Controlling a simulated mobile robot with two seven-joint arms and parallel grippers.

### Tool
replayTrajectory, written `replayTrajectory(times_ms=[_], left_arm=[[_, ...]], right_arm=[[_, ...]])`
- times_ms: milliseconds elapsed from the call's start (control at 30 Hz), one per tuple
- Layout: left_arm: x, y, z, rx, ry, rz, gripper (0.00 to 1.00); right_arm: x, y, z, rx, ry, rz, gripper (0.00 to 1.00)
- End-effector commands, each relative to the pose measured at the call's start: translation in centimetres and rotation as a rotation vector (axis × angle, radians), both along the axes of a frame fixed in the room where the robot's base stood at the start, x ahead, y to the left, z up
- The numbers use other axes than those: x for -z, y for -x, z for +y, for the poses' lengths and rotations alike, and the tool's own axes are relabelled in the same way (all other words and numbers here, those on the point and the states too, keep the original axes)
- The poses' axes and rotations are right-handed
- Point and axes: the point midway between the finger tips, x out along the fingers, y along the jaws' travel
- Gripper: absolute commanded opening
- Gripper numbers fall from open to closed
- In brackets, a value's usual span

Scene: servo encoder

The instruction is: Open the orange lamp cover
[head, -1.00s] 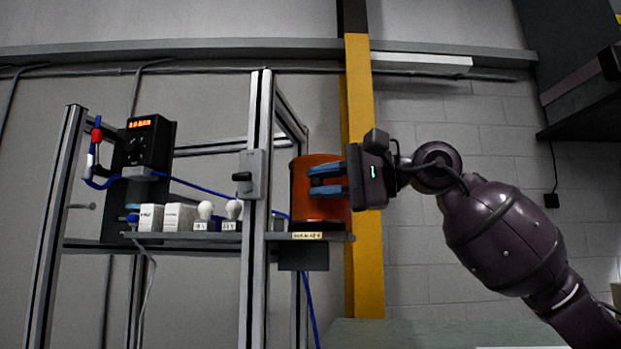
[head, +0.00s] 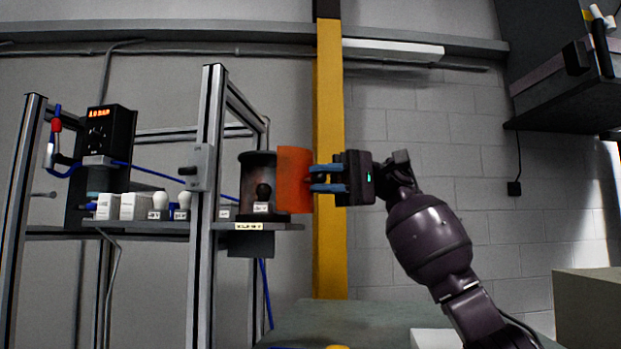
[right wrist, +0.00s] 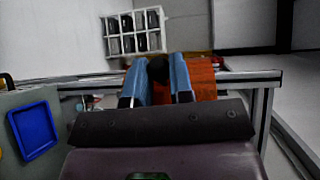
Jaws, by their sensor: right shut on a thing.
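The orange lamp cover (head: 294,180) stands swung out to the right of the dark cylindrical lamp housing (head: 258,165) in the head view. The housing's front is exposed, with a dark round bulb (head: 263,191) inside above a white label. My right gripper (head: 315,180) is shut at the cover's right side. In the right wrist view, my right gripper's blue fingers (right wrist: 161,68) are on both sides of a dark round knob (right wrist: 158,69), with the orange cover (right wrist: 203,80) beside and behind them. My left gripper is in neither view.
The lamp sits at the right end of a metal frame's shelf (head: 285,227). A frame post (head: 208,150) with a grey switch box stands left of it. White blocks and pale bulbs line the shelf. A yellow column (head: 329,260) stands behind. A blue tray (right wrist: 34,130) lies at left in the wrist view.

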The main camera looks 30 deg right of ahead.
Motion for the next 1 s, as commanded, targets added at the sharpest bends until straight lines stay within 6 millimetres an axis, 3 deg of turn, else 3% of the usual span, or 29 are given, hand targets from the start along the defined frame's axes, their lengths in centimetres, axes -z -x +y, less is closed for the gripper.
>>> replayTrajectory(times_ms=[400, 967, 1000], left_arm=[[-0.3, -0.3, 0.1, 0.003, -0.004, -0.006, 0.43], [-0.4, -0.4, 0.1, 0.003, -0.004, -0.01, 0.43], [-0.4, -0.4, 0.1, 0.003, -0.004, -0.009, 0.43]], right_arm=[[-0.1, -0.4, -2.5, 0.018, -0.005, 0.002, 0.0], [-0.2, -0.5, -2.8, 0.021, -0.007, 0.002, 0.0], [-0.2, -0.5, -2.8, 0.02, -0.007, 0.002, 0.25]])
